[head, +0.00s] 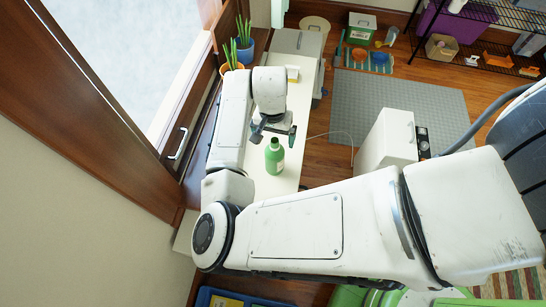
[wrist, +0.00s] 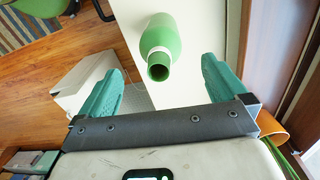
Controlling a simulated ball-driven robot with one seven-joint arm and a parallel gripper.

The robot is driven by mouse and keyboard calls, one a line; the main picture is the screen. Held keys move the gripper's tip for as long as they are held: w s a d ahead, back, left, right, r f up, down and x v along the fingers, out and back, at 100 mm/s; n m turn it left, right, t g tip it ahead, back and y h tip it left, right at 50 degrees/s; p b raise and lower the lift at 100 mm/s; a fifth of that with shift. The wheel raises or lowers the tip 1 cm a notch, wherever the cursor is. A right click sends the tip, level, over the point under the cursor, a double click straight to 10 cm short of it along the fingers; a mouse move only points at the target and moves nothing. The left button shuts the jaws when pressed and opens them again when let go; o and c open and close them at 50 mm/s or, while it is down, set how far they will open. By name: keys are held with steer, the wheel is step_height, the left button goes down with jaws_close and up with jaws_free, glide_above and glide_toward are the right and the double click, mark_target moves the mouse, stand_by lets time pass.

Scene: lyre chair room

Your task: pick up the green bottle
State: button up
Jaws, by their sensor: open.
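The green bottle (head: 274,157) has a pale band around it and stands on a long white table (head: 262,185) in the head view. In the wrist view the bottle (wrist: 160,44) shows at the upper middle, its open mouth toward the camera. My gripper (head: 273,131) is just beyond the bottle in the head view. In the wrist view my gripper (wrist: 160,82) has its two teal fingers wide apart, with the bottle ahead of the gap between them. Nothing is between the fingers, and they appear apart from the bottle.
Two potted plants (head: 244,40) stand near the window at the table's far end. A white box-shaped unit (head: 387,140) stands right of the table, by a grey mat (head: 400,98). The table around the bottle looks clear.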

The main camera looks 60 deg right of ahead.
mark_target(274, 148)
steer(key=shift+s+f+p, duration=0.1)
steer(key=shift+f+p, duration=0.2)
steer(key=shift+f, duration=3)
steer(key=shift+c, duration=0.4)
steer(key=c, duration=1.4)
